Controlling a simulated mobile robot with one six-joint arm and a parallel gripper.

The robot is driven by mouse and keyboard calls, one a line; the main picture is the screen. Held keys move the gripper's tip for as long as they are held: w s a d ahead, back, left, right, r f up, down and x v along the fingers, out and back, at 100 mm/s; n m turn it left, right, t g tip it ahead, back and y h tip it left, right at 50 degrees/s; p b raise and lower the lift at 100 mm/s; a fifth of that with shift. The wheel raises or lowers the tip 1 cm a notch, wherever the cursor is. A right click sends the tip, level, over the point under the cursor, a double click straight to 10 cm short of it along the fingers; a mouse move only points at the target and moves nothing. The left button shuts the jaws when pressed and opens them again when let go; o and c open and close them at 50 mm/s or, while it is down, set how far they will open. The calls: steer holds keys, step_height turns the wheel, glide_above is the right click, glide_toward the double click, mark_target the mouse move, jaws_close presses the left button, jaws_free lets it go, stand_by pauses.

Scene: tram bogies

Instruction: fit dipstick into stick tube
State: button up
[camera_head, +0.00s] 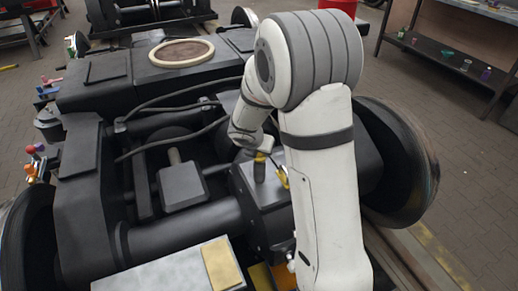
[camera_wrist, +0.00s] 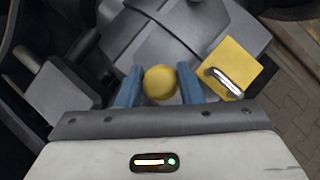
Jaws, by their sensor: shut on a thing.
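A round yellow knob, which looks like the dipstick's head (camera_wrist: 160,82), sits between the two blue fingers of my gripper (camera_wrist: 160,86) in the wrist view. My gripper is shut on it. In the head view a yellow piece, probably the same head (camera_head: 260,157), shows just below my wrist. A short dark upright cylinder, perhaps the stick tube (camera_head: 259,173), stands under it on a grey gearbox housing (camera_head: 270,196). The knob hides the shaft in the wrist view, so I cannot tell whether its tip is in the tube. The fingers are not clear in the head view.
A yellow plate with a metal handle (camera_wrist: 232,72) lies close to the right finger. A grey block with an upright stub (camera_head: 182,187) stands to the left. Black cables (camera_head: 170,105) cross the bogie frame. A large wheel (camera_head: 405,165) is at the right.

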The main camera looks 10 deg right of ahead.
steer(key=shift+f+b, duration=0.45)
steer(key=shift+f, duration=0.15)
steer(key=o, duration=1.2)
steer(key=shift+c, duration=0.2)
steer(key=p+v, duration=0.3)
steer(key=v, duration=0.4)
steer(key=shift+s+r, duration=0.2)
steer(key=shift+r, duration=0.15)
steer(key=shift+a, duration=0.1)
